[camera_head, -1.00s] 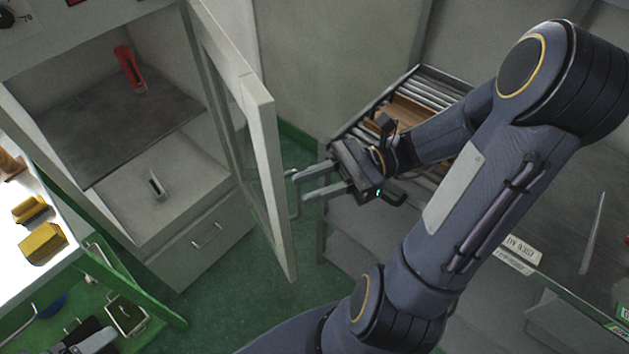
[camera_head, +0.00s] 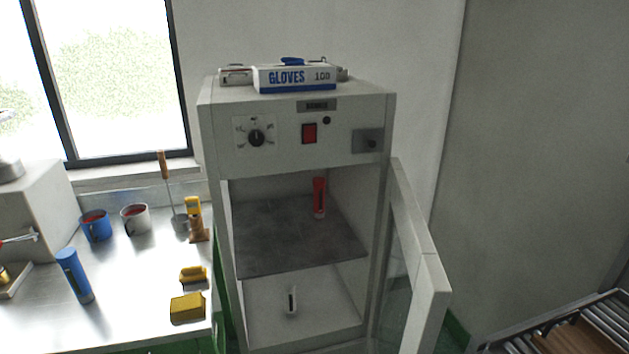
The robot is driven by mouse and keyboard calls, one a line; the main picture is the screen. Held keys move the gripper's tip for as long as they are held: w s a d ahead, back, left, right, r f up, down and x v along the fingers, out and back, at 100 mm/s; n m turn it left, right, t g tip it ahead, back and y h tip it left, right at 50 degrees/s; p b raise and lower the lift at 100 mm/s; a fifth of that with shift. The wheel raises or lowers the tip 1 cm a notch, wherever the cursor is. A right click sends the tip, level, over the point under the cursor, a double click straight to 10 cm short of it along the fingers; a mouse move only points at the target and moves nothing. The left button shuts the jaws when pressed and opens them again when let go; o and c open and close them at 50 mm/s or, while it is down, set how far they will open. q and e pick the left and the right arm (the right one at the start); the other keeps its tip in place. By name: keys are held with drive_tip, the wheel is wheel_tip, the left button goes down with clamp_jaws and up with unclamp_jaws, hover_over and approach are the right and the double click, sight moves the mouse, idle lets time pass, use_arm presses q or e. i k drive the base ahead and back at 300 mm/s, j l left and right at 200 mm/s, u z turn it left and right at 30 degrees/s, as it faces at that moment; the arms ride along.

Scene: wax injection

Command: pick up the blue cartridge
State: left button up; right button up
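The blue cartridge (camera_head: 74,276) stands on the metal worktop at the left, tilted a little in the picture. It is apart from the other things on the worktop. A red cartridge-like object (camera_head: 319,198) is on the dark shelf inside the open cabinet. Neither of my grippers shows in the head view now.
The cabinet (camera_head: 290,128) stands right of the worktop (camera_head: 130,290), its door (camera_head: 415,270) open to the right. Yellow blocks (camera_head: 187,307) lie near the worktop's right edge. A slatted rack (camera_head: 590,320) is at lower right.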

sight(73, 270)
drive_tip(key=u, duration=1.5)
drive_tip(key=i+j+z, duration=0.15)
drive_tip(key=j, duration=0.2)
drive_tip(key=i+j+z, duration=0.3)
drive_tip(key=j, duration=0.5)
drive_tip(key=i+j+z, duration=0.15)
drive_tip(key=i+j, duration=0.15)
drive_tip(key=i+j+z, duration=0.15)
drive_tip(key=j, duration=0.35)
drive_tip(key=j+z, duration=0.15)
drive_tip(key=j, duration=0.3)
drive_tip(key=i+j+z, duration=0.15)
drive_tip(key=j, duration=0.3)
